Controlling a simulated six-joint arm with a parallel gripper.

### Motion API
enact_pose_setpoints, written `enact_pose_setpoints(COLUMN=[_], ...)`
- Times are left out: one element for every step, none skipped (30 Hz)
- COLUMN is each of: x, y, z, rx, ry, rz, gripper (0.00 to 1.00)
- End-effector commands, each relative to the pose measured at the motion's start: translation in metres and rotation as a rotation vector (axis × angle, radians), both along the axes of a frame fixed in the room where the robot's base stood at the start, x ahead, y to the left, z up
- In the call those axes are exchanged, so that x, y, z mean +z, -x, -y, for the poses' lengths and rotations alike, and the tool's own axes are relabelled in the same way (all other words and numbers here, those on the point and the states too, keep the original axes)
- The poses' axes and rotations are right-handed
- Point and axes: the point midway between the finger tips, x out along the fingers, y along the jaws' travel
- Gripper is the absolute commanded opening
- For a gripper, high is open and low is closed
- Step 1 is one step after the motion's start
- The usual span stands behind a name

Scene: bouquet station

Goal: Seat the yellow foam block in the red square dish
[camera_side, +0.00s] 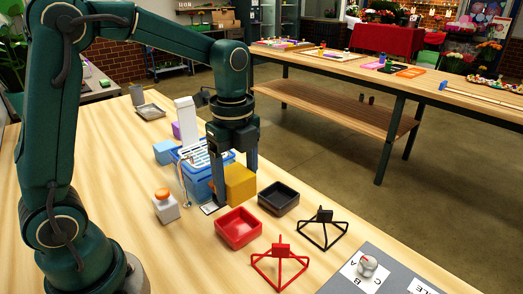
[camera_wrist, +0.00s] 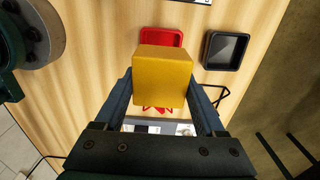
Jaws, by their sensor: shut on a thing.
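The yellow foam block (camera_side: 240,184) is held between the fingers of my gripper (camera_side: 236,180). In the wrist view the yellow block (camera_wrist: 162,80) fills the space between the two fingertips of my gripper (camera_wrist: 162,92). The red square dish (camera_side: 238,228) sits on the table in front of the block in the side view and looks empty there. In the wrist view the red dish (camera_wrist: 161,36) shows beyond the block, which partly hides it. The block appears raised above the table, though its height is hard to tell.
A black square dish (camera_side: 279,197) stands beside the red one. A red wire stand (camera_side: 280,265) and a black wire stand (camera_side: 321,228) are nearby. A blue basket (camera_side: 199,172) is behind the gripper. An orange-topped button box (camera_side: 165,205) stands left. A dial (camera_side: 367,265) is at lower right.

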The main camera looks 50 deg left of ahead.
Motion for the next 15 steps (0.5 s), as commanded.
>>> enact_pose_setpoints(x=[-0.01,-0.016,-0.023,-0.026,-0.029,-0.033,-0.035,-0.036,-0.038,-0.039,-0.041,-0.043,-0.044,-0.046,-0.049], y=[0.002,0.002,0.001,0.001,0.001,0.001,0.0,0.0,0.001,0.0,0.0,0.0,0.0,0.0,0.0], z=[0.0,0.0,0.0,0.0,0.0,0.0,0.0,0.0,0.0,0.0,0.0,0.0,0.0,0.0,0.0], rx=[0.001,0.001,0.001,0.001,0.001,0.002,0.002,0.002,0.002,0.002,0.002,0.002,0.002,0.002,0.002], ry=[0.001,0.0,0.001,0.0,0.0,0.0,0.0,0.0,0.0,0.0,0.0,0.0,0.0,0.0,0.0], rz=[-0.007,-0.006,-0.007,-0.004,-0.003,-0.003,-0.001,-0.001,-0.001,-0.001,0.0,0.0,0.0,-0.001,-0.001], gripper=[0.07,0.07,0.07,0.07,0.07,0.07,0.07,0.07,0.07,0.07,0.08,0.08,0.08,0.08,0.08])
